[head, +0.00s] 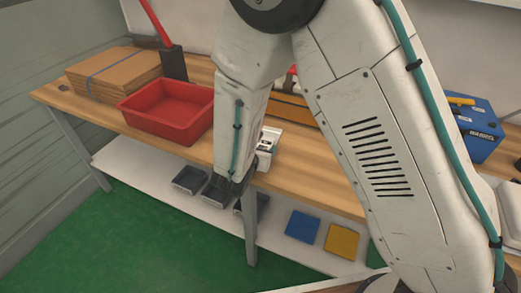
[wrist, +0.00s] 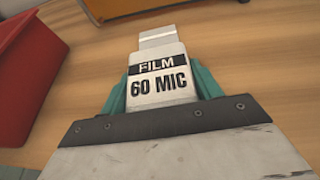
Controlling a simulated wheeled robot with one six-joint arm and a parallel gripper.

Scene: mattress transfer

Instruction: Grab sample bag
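The sample bag (wrist: 158,68) is a pale packet with a black-and-white label reading "FILM 60 MIC" and a lighter flap at its far end. In the wrist view it lies between the teal fingers of my gripper (wrist: 160,82), one finger along each side. The fingers are close to its edges, but I cannot tell whether they press on it. The near end of the bag is hidden by the dark plate of my gripper.
The wooden table (head: 325,172) carries a red tray (head: 168,112) left of my arm, flat cardboard (head: 112,74) further left and a blue case (head: 482,128) at right. The red tray's wall (wrist: 28,75) also shows in the wrist view. Grey bins (head: 192,178) stand on the lower shelf.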

